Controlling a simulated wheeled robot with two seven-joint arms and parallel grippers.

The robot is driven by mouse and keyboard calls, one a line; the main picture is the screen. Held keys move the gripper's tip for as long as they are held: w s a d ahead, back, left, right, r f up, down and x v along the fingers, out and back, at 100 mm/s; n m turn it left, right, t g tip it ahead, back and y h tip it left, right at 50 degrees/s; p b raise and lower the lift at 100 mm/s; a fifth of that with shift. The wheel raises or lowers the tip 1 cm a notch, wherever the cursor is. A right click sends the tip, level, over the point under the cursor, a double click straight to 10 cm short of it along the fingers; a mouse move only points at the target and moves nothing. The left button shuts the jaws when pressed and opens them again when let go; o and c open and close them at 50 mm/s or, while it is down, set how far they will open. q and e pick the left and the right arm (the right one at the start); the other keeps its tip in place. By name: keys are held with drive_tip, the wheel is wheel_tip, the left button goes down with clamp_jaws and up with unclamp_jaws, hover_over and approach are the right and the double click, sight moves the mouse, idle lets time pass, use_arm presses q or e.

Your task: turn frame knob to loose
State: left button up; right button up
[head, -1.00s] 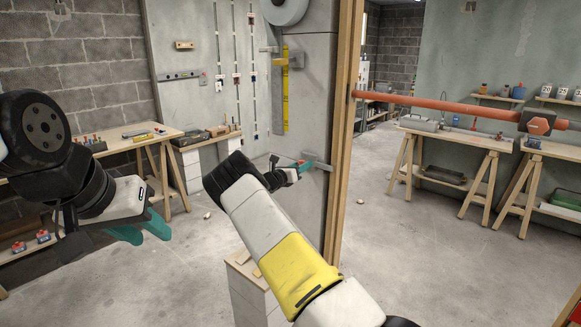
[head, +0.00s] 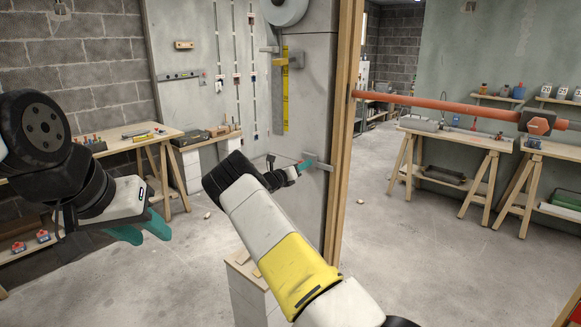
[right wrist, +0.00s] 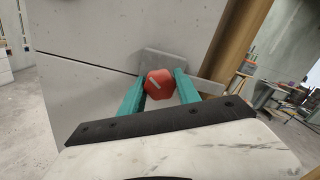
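The red frame knob (right wrist: 160,84) sits in front of a grey plate (right wrist: 163,62) on the concrete wall panel, beside the wooden post. A pale mark slants across its face. My right gripper (right wrist: 161,90) has one teal finger on each side of the knob, and both seem to touch it, so it looks shut on it. In the head view the right gripper (head: 305,165) reaches the panel's edge, and its fingers mostly hide the knob. My left gripper (head: 142,232) hangs empty at the left, its teal fingers apart.
A wooden post (head: 344,130) stands right beside the knob. A level (head: 180,76) and a yellow ruler (head: 285,90) are on the wall panels. An orange pipe (head: 430,102) runs right from the post. A workbench (head: 150,143) stands at the left; the floor between is mostly clear.

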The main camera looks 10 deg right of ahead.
drive_tip(key=o, duration=0.4)
drive_tip(key=shift+c, duration=0.2)
drive_tip(key=shift+a, duration=0.1)
drive_tip(key=v, duration=0.7)
drive_tip(key=shift+s+a, duration=0.25)
